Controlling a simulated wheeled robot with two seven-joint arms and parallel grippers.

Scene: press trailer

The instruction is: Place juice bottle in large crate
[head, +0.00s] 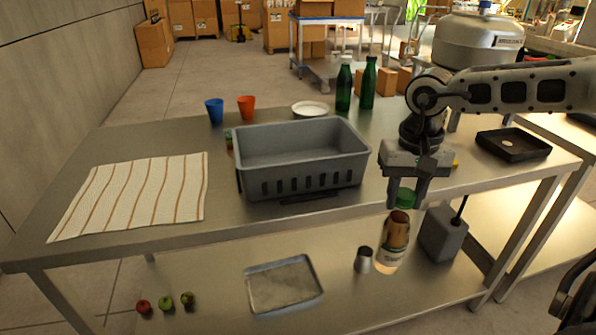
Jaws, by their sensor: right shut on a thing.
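The juice bottle (394,243) has a green cap, a clear body with brownish contents and a pale label. It hangs upright below my right gripper (406,196), whose fingers are shut on it near the cap. The bottle is in front of the table's near edge, to the right of the large crate. The large grey crate (300,177) stands on the table, open at the top and empty as far as its inside shows. My left gripper is not in view.
A striped cloth (135,195) lies left of the crate. Blue (214,111) and orange (246,107) cups, a white plate (310,109) and green bottles (344,88) stand behind it. A black tray (513,145) is at right. The lower shelf holds a metal tray (284,284) and a metal cup (363,260).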

